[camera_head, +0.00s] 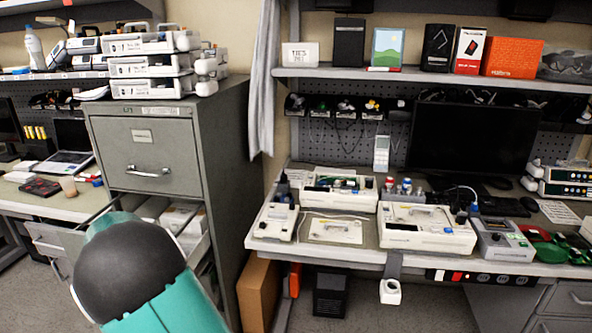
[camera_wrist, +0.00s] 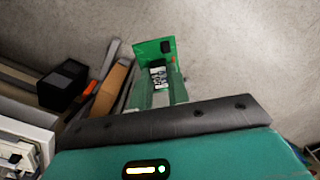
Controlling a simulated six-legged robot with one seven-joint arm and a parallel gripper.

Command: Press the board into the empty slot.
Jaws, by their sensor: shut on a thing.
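My gripper (camera_wrist: 162,78) shows in the wrist view, shut on a green board (camera_wrist: 147,48) that carries a dark component. Bare floor shows behind the board, and it is apart from the pumps. In the head view only my teal and black arm shows at the lower left; the gripper and held board are out of sight there. On the workbench (camera_head: 345,252) stand an open white pump housing (camera_head: 340,201) with some green inside and a white pump unit (camera_head: 425,239) in front. The empty slot cannot be made out in either view.
A grey filing cabinet (camera_head: 146,152) with an open lower drawer (camera_head: 80,238) stands left of the workbench. A flat panel (camera_head: 335,230), a small white device (camera_head: 276,222) and a grey device (camera_head: 503,243) lie on the bench. A dark monitor (camera_head: 470,140) stands behind.

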